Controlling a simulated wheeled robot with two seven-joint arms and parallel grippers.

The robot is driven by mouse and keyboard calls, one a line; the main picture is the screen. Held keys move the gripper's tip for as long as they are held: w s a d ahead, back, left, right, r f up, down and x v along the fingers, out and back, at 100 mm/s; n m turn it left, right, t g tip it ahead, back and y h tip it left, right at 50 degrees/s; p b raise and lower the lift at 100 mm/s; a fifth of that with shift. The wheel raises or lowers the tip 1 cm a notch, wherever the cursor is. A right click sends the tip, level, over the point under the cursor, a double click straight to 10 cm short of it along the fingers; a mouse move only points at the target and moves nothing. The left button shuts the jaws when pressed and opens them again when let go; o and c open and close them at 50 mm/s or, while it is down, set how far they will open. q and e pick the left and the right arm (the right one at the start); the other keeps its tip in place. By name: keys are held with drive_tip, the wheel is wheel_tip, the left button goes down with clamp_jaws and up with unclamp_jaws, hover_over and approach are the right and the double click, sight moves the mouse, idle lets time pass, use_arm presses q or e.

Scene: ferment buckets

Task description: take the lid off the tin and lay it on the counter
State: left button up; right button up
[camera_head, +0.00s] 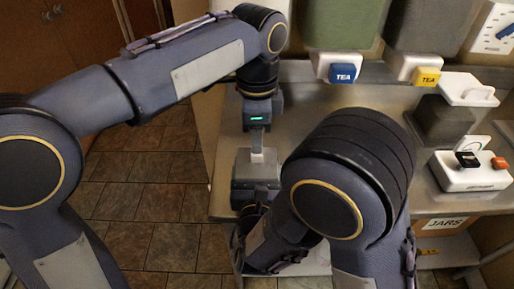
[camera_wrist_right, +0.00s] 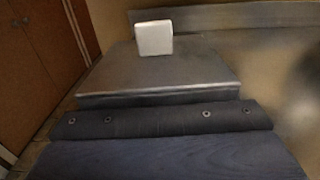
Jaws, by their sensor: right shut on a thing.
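The tin (camera_head: 255,184) is a dark grey box near the left edge of the metal counter (camera_head: 300,125). Its grey lid (camera_wrist_right: 150,75) carries a pale square knob (camera_wrist_right: 154,38) in the right wrist view. My left gripper (camera_head: 258,130) points straight down above the lid's knob. Its fingertips are too small to show whether they are apart, and none show around the knob in the wrist view. My right gripper (camera_wrist_right: 160,120) is low at the tin's near side, shut on the tin. My right arm partly hides this area in the head view.
A white lidded box (camera_head: 468,90), a dark block (camera_head: 442,120) and a white switch unit (camera_head: 470,178) are at right. A JARS box (camera_head: 445,223) is below. Some counter behind the tin is clear.

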use_arm(q)
drive_tip(key=shift+f, duration=2.65)
clamp_jaws()
drive_tip(key=shift+r, duration=0.2)
drive_tip(key=shift+r, duration=0.95)
drive_tip(key=shift+r, duration=0.1)
drive_tip(key=shift+r, duration=1.9)
use_arm(e)
drive_tip(key=o, duration=1.4)
